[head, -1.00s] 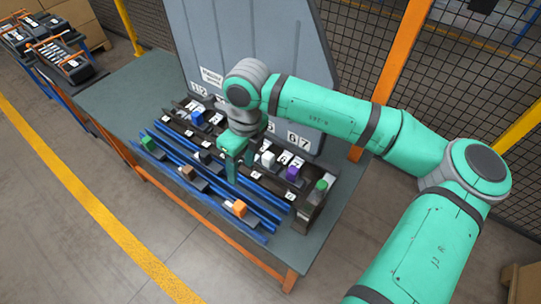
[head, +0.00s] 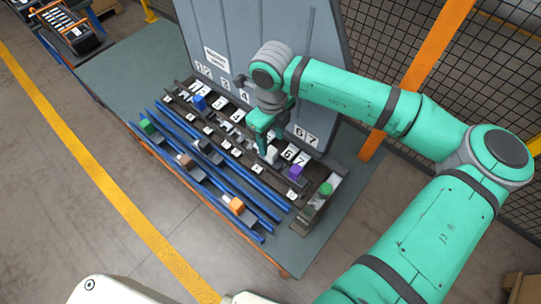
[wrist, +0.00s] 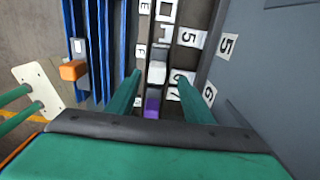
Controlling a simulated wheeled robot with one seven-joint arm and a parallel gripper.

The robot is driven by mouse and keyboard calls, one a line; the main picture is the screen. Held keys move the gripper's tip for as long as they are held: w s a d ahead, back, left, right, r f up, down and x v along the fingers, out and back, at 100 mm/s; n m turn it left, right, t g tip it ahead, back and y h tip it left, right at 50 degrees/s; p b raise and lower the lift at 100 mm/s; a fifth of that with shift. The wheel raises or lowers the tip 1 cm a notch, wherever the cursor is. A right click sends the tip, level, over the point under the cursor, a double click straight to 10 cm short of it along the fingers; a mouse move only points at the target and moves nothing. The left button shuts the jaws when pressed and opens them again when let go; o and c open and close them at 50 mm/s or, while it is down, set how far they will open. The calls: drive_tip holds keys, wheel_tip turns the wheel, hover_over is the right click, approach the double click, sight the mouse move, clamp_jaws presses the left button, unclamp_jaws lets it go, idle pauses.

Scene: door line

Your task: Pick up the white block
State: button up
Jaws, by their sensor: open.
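The white block (head: 271,155) sits in the dark numbered rack, partly behind my gripper in the head view. My gripper (head: 262,147) is open and points down over the rack, at the white block. In the wrist view the white block (wrist: 157,72) shows between the two green fingertips, with a finger to each side. I cannot tell how far above it the fingertips are. A purple block (head: 295,171) sits just beside it in the same rack; in the wrist view the purple block (wrist: 152,107) lies nearer the palm.
An upright grey panel (head: 270,50) stands right behind the rack. A blue block (head: 199,102) and a green block (head: 325,188) are at the rack's ends. Blue rails (head: 215,160) in front carry an orange block (head: 236,205), a brown block (head: 186,160) and another green block (head: 148,126).

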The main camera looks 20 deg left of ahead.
sight(271, 150)
drive_tip(key=shift+s+f, duration=0.15)
drive_tip(key=shift+f, duration=1.25)
drive_tip(key=shift+s+f, duration=0.15)
drive_tip(key=shift+f, duration=1.2)
clamp_jaws()
